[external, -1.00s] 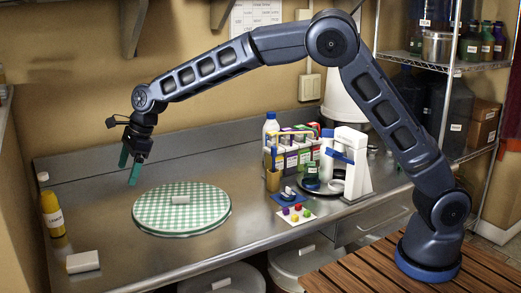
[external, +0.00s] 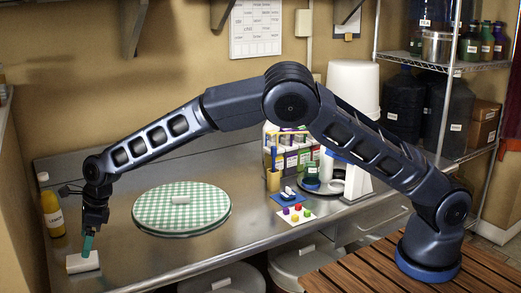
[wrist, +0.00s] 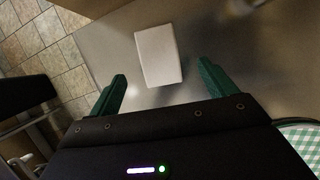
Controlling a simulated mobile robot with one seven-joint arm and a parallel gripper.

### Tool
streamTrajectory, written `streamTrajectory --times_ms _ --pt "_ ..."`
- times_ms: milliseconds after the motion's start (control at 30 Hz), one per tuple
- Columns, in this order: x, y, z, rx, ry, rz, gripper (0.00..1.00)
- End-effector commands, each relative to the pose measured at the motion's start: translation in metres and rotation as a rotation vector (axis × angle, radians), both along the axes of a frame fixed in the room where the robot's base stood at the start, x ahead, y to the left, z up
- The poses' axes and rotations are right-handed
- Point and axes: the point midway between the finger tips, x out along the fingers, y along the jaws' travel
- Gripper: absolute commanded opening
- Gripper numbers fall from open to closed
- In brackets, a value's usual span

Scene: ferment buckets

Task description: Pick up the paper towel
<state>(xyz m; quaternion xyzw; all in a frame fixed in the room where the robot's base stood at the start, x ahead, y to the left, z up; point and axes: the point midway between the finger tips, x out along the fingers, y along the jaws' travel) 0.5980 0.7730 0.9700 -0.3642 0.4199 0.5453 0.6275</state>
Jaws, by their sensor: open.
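The paper towel (external: 78,264) looks like a white, flat rectangular block. It lies on the steel counter at the front left, and in the wrist view the paper towel (wrist: 158,52) shows ahead of and between the fingers. My gripper (external: 88,243) points down over it, with its green fingertips overlapping its far edge in the external view. In the wrist view my gripper (wrist: 161,84) is open, one finger on each side, with nothing between the tips. I cannot tell whether the fingers touch the towel.
A yellow bottle (external: 52,215) stands close behind, near the left wall. A round green-checked lid (external: 160,215) with a white handle lies to the right. The counter's front edge is near the towel. A bottle rack (external: 290,155) and coloured cubes stand farther right.

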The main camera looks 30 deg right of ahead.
Motion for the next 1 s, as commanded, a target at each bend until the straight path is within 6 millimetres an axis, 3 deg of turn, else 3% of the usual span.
streamTrajectory --times_ms 167,533,1000 --pt "0.000 0.004 -0.009 0.000 -0.001 0.000 0.84" --pt "0.001 0.020 -0.049 0.000 0.000 0.000 0.84" --pt "0.002 0.021 -0.052 0.000 0.000 0.001 0.84"
